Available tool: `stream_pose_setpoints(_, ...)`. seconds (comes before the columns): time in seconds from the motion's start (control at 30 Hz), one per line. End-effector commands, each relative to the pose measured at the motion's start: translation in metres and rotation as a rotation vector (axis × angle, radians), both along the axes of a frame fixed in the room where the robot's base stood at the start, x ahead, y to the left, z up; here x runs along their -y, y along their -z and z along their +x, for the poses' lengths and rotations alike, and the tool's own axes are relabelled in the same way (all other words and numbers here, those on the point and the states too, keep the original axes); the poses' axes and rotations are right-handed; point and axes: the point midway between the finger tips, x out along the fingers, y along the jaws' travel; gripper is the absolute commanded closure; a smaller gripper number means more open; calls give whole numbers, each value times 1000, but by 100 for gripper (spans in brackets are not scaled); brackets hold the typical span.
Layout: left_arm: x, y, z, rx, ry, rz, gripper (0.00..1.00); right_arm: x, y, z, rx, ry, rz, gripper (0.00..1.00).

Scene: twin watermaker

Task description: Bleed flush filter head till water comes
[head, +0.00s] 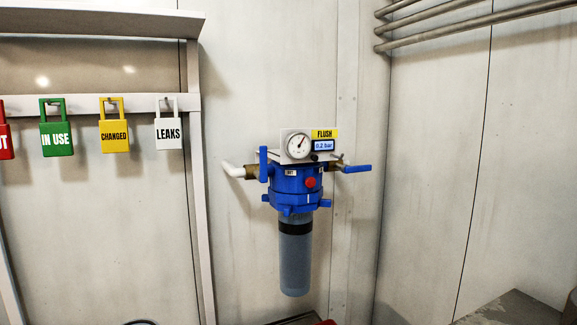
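The flush filter head (290,184) is a blue housing on the wall, right of centre in the head view. A red button (310,182) sits on its front. A grey filter bowl (295,258) with a black band hangs below. A round gauge (299,146) sits above, beside a yellow FLUSH label (324,133) and a small blue display (323,145). A blue lever (263,164) on the left stands upright; another blue lever (356,169) on the right lies about level. I see no water coming out. Neither gripper is in view.
Padlock-shaped tags hang on a rail at left: a red one (5,140), green IN USE (56,138), yellow CHANGED (114,135) and white LEAKS (168,132). Pipes (470,22) run along the upper right wall. A grey surface (513,309) is at lower right. Space around the filter looks open.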

Motion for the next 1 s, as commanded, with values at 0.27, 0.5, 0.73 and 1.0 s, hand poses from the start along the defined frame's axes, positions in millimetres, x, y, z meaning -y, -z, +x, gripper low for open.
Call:
stream_pose_setpoints(0.27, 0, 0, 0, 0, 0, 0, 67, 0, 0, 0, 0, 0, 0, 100)
stream_pose_setpoints(0.5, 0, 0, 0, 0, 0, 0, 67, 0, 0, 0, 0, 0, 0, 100)
stream_pose_setpoints(0.73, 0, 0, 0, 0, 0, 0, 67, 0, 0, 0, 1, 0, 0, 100)
stream_pose_setpoints(1.0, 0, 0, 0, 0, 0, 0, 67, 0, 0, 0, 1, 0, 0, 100)
